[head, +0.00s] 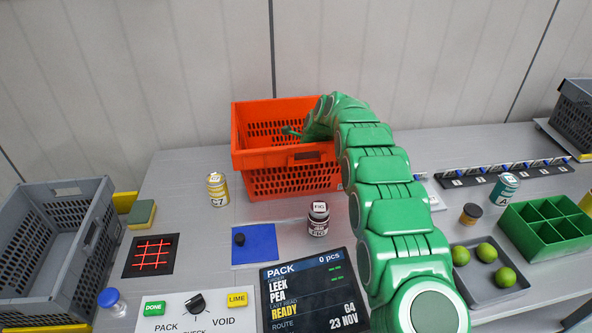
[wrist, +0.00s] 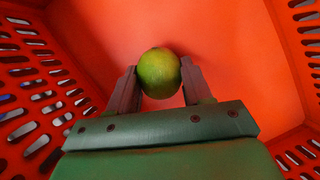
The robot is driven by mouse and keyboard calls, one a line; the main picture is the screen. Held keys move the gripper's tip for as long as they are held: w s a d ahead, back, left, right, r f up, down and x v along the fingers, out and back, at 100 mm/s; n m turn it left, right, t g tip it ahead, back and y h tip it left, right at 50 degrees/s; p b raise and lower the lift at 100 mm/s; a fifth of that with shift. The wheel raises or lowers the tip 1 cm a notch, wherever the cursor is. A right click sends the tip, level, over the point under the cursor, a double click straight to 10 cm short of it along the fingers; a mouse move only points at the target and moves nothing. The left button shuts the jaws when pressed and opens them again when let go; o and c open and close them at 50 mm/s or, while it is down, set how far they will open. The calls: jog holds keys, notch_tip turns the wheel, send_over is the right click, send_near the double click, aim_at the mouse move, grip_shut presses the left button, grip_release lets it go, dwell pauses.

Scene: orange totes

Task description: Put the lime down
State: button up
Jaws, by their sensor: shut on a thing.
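The lime (wrist: 159,72) is yellow-green and sits between the two fingertips of my gripper (wrist: 158,88) in the wrist view. My gripper is shut on it, inside the orange tote (wrist: 235,45). The tote's floor and slotted walls surround the gripper; I cannot tell whether the lime touches the floor. In the head view the orange tote (head: 250,158) stands at the back of the table, and my arm reaches over its right rim. The lime is hidden there by the tote wall.
Several other limes (head: 487,252) lie in a grey tray (head: 466,285) at right. A green divided box (head: 540,232) stands beside it. A yellow can (head: 217,190) and a dark jar (head: 318,219) stand before the tote. An empty grey crate (head: 50,255) is at left.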

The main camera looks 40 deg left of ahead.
jog(key=shift+f, duration=0.15)
jog(key=o, duration=1.1)
jog(key=shift+o, duration=0.2)
jog(key=v, duration=1.2)
jog(key=c, duration=0.3)
